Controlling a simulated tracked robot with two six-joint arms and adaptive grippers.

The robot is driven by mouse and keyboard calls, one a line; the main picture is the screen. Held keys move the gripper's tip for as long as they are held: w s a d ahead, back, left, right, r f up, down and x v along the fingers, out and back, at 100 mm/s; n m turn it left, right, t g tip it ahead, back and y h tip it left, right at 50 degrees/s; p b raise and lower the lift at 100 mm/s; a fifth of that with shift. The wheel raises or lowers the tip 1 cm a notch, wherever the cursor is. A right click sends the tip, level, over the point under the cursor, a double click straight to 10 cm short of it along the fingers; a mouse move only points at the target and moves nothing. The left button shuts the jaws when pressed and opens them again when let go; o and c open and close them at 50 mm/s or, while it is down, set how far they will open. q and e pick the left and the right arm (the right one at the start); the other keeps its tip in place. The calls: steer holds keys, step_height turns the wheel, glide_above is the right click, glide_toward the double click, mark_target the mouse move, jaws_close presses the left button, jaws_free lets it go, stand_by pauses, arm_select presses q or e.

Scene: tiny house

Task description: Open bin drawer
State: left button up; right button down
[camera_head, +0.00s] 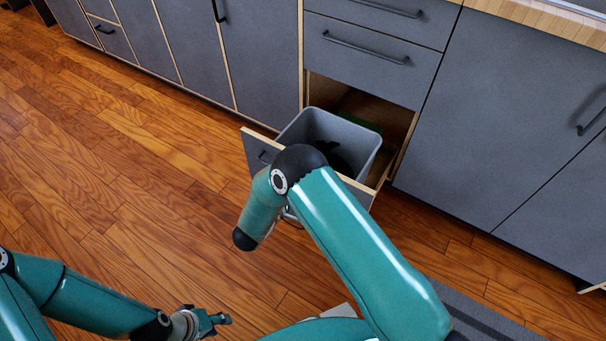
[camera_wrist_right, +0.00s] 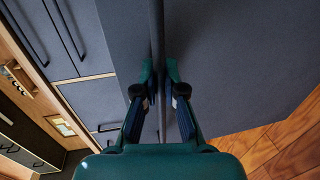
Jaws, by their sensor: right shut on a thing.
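The bin drawer (camera_head: 252,148) is pulled out of the lower cabinet in the head view, with a grey bin (camera_head: 350,127) standing in it. Something dark lies inside the bin. My right arm crosses in front of the drawer and hides much of its front and my right gripper. In the right wrist view the fingers of my right gripper (camera_wrist_right: 160,76) are closed around the dark bar handle (camera_wrist_right: 157,35) of a grey front (camera_wrist_right: 215,55). My left gripper (camera_head: 217,321) is low over the floor at bottom left, away from the drawer; its finger gap is unclear.
Closed grey drawers (camera_head: 372,45) sit above the bin opening. Closed grey cabinet doors stand left (camera_head: 255,60) and right (camera_head: 490,110). The wooden floor (camera_head: 130,190) is clear left of the drawer. A dark striped mat (camera_head: 480,318) lies at bottom right.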

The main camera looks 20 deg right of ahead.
steer(key=shift+s+f, duration=0.1)
steer(key=shift+f, duration=0.15)
steer(key=c, duration=1.3)
jaws_free()
steer(key=shift+o, duration=0.3)
steer(key=shift+r, duration=0.1)
steer(key=shift+a, duration=0.1)
steer(key=v, duration=0.7)
